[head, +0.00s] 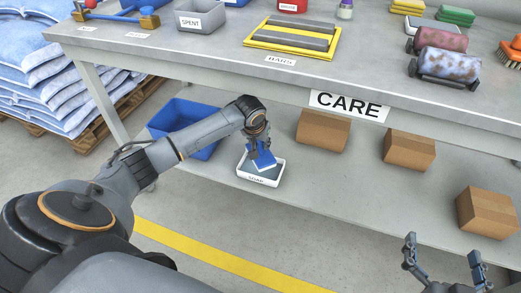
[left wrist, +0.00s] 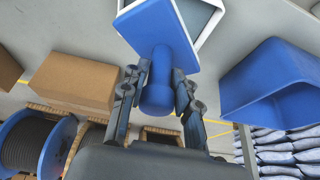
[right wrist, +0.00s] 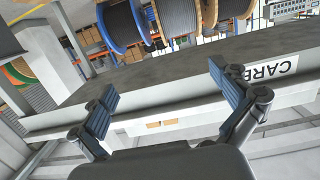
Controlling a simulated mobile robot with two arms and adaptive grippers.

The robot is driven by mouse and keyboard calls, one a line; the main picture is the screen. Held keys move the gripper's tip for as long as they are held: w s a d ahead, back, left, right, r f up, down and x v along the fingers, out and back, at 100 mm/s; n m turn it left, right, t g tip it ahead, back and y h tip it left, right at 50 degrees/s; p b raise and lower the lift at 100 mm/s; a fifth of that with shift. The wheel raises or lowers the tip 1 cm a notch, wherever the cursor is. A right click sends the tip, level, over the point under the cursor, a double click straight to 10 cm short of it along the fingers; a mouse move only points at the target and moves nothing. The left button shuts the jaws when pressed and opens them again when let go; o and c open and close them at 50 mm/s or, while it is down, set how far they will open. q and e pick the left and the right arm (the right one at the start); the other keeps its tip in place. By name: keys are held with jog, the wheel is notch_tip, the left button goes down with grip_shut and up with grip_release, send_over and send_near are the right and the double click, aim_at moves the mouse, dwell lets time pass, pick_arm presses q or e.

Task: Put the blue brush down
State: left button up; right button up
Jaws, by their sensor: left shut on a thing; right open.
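The blue brush (head: 263,157) is in my left gripper (head: 257,141), low over the lower shelf. In the left wrist view my left gripper (left wrist: 160,90) is shut on the brush's round blue handle (left wrist: 158,92), with its flat blue head (left wrist: 155,30) beyond the fingers. The brush is at a white tray (head: 247,178) with a grey inside and a label on its front. I cannot tell whether the brush touches the tray's floor. My right gripper (head: 441,262) is open and empty, in front of the bench at the lower right.
A blue bin (head: 183,125) stands left of the tray, partly behind my left arm. Cardboard boxes (head: 323,131) stand to the right on the lower shelf (head: 330,190). The bench top (head: 220,55) overhangs behind, with a CARE sign (head: 348,105) on its edge.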

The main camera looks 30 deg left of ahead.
aim_at(261, 150)
pick_arm(q)
jog(key=shift+w, duration=0.25)
notch_tip(261, 150, down, 3)
jog(key=shift+w+a+f+b, duration=0.1)
jog(key=shift+w+f+b, duration=0.1)
jog(key=shift+b, duration=0.85)
pick_arm(e)
notch_tip(261, 150, up, 9)
jog(key=a+t+y, duration=0.1)
jog(key=t+y, duration=0.1)
jog(key=t, duration=0.3)
jog(key=shift+s+r+t, duration=0.15)
jog(key=shift+s+t, duration=0.15)
jog(key=shift+s, duration=0.05)
jog(key=shift+a, duration=0.1)
pick_arm(q)
jog(key=shift+f, duration=0.65)
jog(key=o, duration=1.1)
jog(key=shift+s, duration=0.1)
jog(key=shift+c, duration=0.2)
pick_arm(e)
jog(key=shift+w+f+g, duration=0.25)
jog(key=shift+f+g, duration=0.25)
jog(key=shift+f, duration=0.55)
